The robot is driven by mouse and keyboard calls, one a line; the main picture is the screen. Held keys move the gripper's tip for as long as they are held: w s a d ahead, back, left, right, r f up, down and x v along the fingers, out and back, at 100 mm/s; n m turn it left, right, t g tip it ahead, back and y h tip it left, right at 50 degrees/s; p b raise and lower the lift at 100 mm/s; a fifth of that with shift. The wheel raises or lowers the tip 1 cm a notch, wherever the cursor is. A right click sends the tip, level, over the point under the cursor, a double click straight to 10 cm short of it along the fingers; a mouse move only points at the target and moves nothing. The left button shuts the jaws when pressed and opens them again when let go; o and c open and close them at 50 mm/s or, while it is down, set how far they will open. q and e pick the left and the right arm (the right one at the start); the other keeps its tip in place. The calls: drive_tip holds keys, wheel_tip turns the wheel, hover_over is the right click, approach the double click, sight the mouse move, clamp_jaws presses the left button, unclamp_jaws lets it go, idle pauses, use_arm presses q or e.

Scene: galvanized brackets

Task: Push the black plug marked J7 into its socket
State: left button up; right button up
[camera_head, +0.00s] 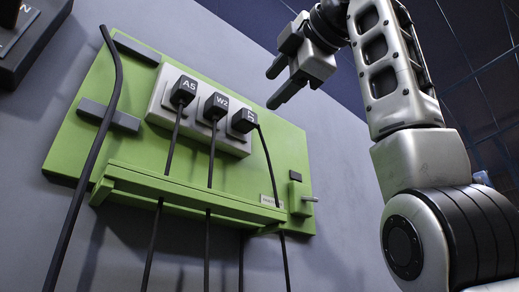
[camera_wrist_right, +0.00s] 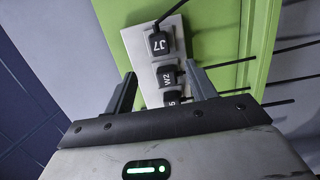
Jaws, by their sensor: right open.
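The black J7 plug (camera_head: 244,120) is the rightmost of three plugs on the pale socket strip (camera_head: 163,104) in the head view. My left gripper is not in view.
Plugs W2 (camera_head: 215,107) and A5 (camera_head: 184,90) stand beside J7. The green panel (camera_head: 80,150) has a ledge (camera_head: 190,194) below, with cables passing it. A loose-hanging dark cable (camera_head: 92,160) runs at left.

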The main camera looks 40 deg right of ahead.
drive_tip(key=shift+s+a, duration=0.2)
drive_tip(key=shift+s, duration=2.45)
